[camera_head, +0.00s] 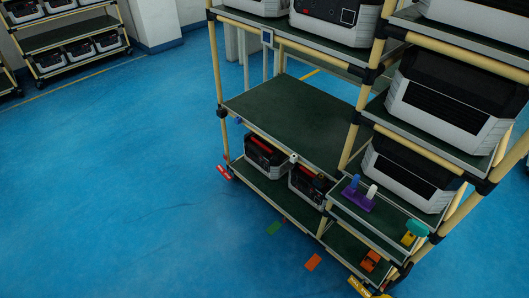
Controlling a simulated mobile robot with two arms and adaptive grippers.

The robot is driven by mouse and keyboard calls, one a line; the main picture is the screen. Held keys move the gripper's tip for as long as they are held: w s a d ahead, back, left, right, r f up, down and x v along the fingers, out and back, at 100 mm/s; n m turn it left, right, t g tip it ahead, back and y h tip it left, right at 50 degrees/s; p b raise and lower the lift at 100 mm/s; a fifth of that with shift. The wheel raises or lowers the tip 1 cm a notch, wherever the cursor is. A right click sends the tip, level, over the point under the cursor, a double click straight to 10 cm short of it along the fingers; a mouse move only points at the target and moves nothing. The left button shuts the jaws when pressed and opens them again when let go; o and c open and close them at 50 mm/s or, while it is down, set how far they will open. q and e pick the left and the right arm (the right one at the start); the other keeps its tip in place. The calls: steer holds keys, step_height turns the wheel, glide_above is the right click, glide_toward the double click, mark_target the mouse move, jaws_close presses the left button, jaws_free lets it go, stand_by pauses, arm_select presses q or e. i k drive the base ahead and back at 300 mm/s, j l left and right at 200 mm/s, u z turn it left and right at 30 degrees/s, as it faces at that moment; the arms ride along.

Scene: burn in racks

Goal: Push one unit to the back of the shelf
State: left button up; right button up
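The units are boxy, with black fronts and pale grey casings. Two sit on the low shelf (272,194) of the near rack: a left unit (264,156) and a right unit (307,186). One unit (335,18) is on the upper shelf, cut by the top edge, with part of another beside it. The middle shelf (290,108) is bare. On the right side of the rack, an upper unit (450,105) and a lower unit (408,175) sit on separate shelves. Neither of my grippers is in view.
A purple holder (357,200) with blue and white pegs and a teal item (417,229) are at the rack's right side. An orange card (313,262) lies on the blue floor (120,190), which is clear at left. Another rack (75,35) stands far left.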

mark_target(273, 167)
steer(key=i+j, duration=0.95)
steer(key=j+u, duration=0.05)
